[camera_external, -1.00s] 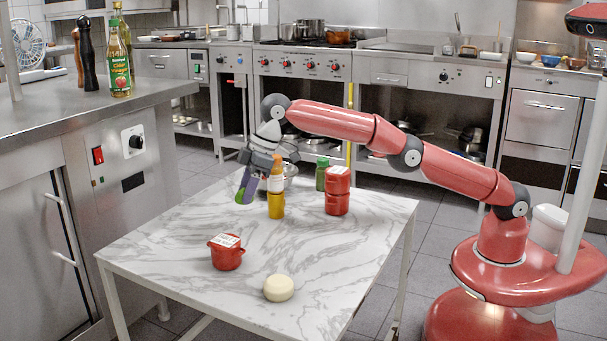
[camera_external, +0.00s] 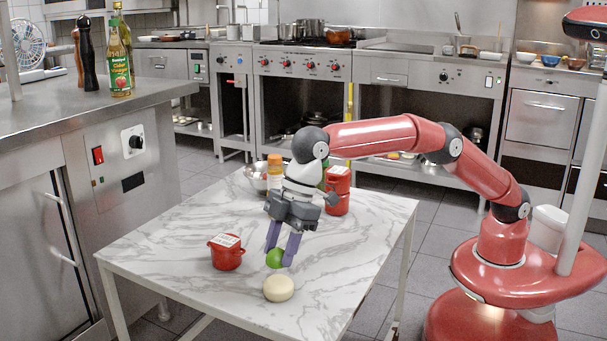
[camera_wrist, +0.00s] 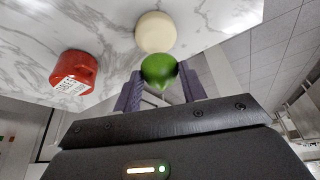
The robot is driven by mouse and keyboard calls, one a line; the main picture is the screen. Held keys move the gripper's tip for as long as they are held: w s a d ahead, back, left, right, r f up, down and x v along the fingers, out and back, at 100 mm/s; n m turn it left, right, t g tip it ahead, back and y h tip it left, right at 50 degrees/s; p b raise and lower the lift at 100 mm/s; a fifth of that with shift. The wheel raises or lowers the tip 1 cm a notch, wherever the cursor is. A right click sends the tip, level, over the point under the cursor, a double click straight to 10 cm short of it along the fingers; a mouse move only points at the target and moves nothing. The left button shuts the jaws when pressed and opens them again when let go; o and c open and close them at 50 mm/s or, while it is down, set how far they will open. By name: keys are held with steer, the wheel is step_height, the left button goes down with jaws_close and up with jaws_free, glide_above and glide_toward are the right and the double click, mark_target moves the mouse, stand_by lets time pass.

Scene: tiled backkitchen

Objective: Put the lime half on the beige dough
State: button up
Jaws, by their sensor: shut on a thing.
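The lime half (camera_external: 275,258) is green and is held between the two purple-grey fingers of my gripper (camera_external: 283,252). It also shows between the fingertips in the wrist view (camera_wrist: 159,70). My gripper is shut on it and points down above the table. The beige dough (camera_external: 278,289) is a pale round lump on the table near its front edge. In the external view the lime half is just above and behind the dough. In the wrist view the dough (camera_wrist: 155,31) lies just beyond the lime half, partly covered by it. I cannot tell the exact gap between them.
A small red pot (camera_external: 226,253) with a white label stands on the marble table (camera_external: 170,235), left of my gripper. The table's front right is clear.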

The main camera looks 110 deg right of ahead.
steer(key=shift+f+b, duration=0.4)
steer(key=shift+f, duration=1.6)
steer(key=shift+f, duration=0.1)
steer(key=o, duration=1)
steer(key=shift+c, duration=0.2)
